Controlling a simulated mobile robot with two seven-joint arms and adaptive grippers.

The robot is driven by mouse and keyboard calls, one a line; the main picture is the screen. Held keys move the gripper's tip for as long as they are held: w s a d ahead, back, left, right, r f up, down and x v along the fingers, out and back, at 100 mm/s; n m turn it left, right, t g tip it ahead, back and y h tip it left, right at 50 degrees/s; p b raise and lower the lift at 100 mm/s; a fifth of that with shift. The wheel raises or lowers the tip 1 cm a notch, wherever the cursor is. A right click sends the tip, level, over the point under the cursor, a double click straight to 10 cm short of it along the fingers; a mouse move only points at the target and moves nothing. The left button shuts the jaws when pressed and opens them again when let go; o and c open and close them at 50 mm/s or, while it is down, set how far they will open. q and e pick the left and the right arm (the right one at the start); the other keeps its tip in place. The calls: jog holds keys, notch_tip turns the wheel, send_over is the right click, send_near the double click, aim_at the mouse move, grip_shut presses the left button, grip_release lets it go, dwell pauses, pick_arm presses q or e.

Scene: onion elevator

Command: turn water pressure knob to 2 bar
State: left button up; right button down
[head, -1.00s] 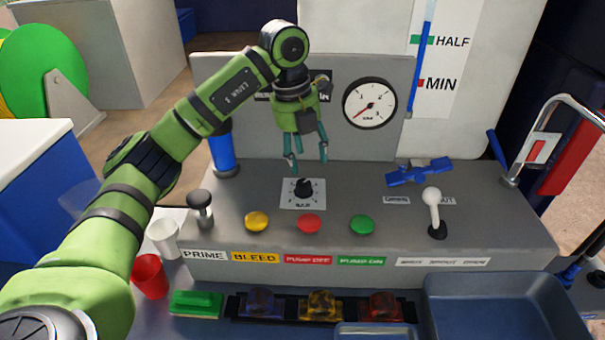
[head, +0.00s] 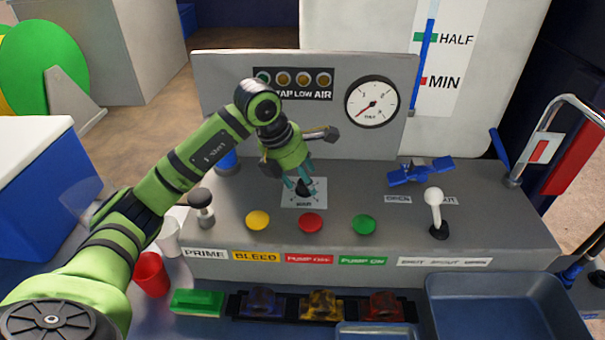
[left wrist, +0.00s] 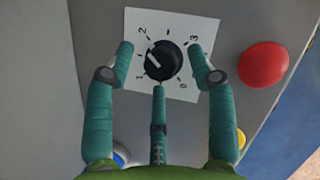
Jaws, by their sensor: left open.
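The black water pressure knob (head: 303,190) sits on a white dial plate (head: 319,199) on the grey console. In the left wrist view the knob (left wrist: 164,60) has marks 0, 1, 2 and 3 around it. Its white pointer line faces up-left, between 1 and 2; its exact setting is hard to read. My left gripper (head: 299,187) is open just over the knob. Its teal fingers (left wrist: 161,62) stand around the knob, with gaps visible at both sides. The round gauge (head: 372,102) has its red needle at the lower left. My right gripper is not in view.
Yellow (head: 258,221), red (head: 311,222) and green (head: 363,224) buttons line the console in front of the knob. A blue valve handle (head: 420,172) lies at the back right.

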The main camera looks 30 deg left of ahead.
pick_arm(q)
jog(key=shift+w+d+f, duration=0.1)
jog(key=shift+f, duration=0.25)
jog(key=c, duration=1.1)
jog(key=shift+m+b, duration=0.3)
jog(key=shift+b, duration=0.3)
jog(key=shift+r, duration=0.1)
jog(key=o, duration=1.1)
